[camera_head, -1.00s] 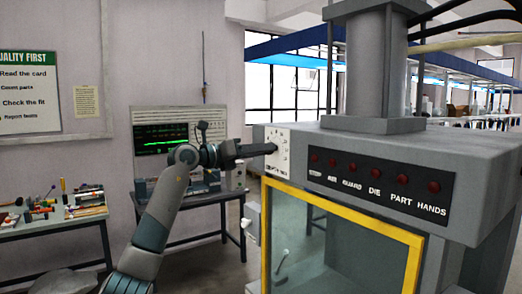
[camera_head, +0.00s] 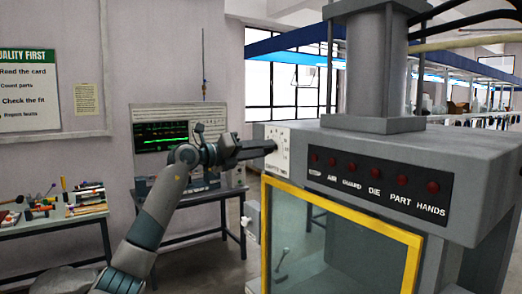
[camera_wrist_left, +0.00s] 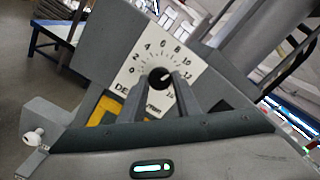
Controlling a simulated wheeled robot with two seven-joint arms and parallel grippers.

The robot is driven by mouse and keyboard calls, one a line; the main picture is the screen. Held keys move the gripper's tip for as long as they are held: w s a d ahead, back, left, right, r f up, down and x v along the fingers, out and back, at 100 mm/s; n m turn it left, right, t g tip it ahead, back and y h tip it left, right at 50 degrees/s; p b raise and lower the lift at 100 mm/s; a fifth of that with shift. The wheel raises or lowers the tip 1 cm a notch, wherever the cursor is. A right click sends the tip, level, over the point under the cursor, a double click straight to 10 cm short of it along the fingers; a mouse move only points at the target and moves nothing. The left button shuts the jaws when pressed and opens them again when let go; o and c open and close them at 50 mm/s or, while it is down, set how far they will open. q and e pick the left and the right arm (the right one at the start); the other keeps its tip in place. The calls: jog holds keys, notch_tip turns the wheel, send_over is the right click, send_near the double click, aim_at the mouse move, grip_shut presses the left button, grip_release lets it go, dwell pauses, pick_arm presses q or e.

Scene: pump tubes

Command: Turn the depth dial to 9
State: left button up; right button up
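The depth dial is a black knob (camera_wrist_left: 159,78) on a white plate (camera_wrist_left: 133,74) with numbers around it. In the head view the plate (camera_head: 284,137) is on the upper left front of the grey machine. A small pale mark on the knob points up and right, roughly towards the 8 to 10 side; the exact reading is unclear. My left gripper (camera_head: 274,148) reaches the knob from the left and hides it in the head view. In the left wrist view its fingers (camera_wrist_left: 162,76) lie on both sides of the knob, apparently closed on it. My right gripper is out of view.
A yellow-framed clear guard (camera_head: 345,212) is below the dial. A label strip with red lamps (camera_head: 375,187) is to its right. A bench with a green-trace screen (camera_head: 161,136) stands behind my left arm. A table with tools (camera_head: 60,213) is at the left.

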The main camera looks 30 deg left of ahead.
pick_arm(q)
jog(key=o, duration=0.4)
jog(key=shift+s+a, duration=0.1)
jog(key=shift+s, duration=0.05)
jog(key=b+v, duration=0.8)
jog(key=v, duration=0.9)
jog(key=shift+b, duration=0.35)
